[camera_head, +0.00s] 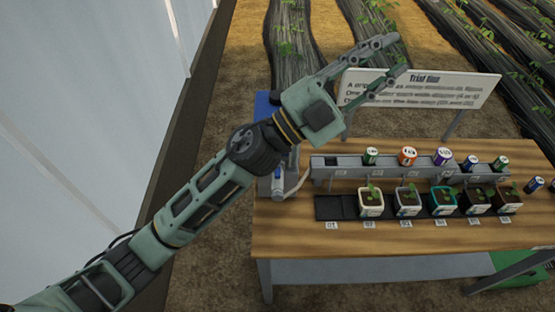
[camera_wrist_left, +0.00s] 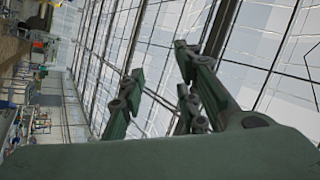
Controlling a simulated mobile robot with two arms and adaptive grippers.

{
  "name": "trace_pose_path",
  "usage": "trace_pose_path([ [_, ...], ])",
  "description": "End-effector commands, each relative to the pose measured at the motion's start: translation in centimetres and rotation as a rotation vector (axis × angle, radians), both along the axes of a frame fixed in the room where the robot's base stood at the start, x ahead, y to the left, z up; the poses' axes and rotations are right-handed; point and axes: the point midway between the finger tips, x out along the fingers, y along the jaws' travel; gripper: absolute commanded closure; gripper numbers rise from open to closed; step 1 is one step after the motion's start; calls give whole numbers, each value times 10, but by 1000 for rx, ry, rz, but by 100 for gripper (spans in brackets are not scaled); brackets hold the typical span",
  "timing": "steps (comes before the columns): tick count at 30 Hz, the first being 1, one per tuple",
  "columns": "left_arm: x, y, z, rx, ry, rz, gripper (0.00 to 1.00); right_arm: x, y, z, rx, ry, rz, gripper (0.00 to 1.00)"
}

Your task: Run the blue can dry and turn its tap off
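Several small coloured cans stand along a grey rail on the wooden table. A dark blue can (camera_head: 469,163) is in this row, between a purple can (camera_head: 442,156) and a green-labelled can (camera_head: 500,163). Another dark blue can (camera_head: 535,186) stands on the table to the right of the rail. Any taps are too small to make out. My left gripper (camera_head: 397,56) is raised in front of the white sign, its fingers apart and empty. In the left wrist view the gripper (camera_wrist_left: 158,72) also shows spread fingers with nothing between them. My right gripper is out of view.
An orange can (camera_head: 407,156) and a green can (camera_head: 370,156) share the rail. Several potted seedlings sit in a dark tray (camera_head: 328,208) in front. A white sign (camera_head: 440,88) stands behind. My left arm partly covers a blue-and-grey fixture at the table's left end.

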Motion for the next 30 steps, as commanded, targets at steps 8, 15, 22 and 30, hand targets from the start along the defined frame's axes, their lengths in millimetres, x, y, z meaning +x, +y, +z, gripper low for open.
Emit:
trace_pose_path([
  [8, -84, -69, -105, 739, -460, -546, 70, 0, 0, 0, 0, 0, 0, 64],
  [15, -11, 42, -205, 1616, -472, -688, 70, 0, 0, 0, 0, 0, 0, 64],
  [22, 48, 142, -194, 2085, -311, -602, 70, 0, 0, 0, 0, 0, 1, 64],
  [30, 53, 156, -210, 2141, -278, -593, 70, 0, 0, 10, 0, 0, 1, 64],
])
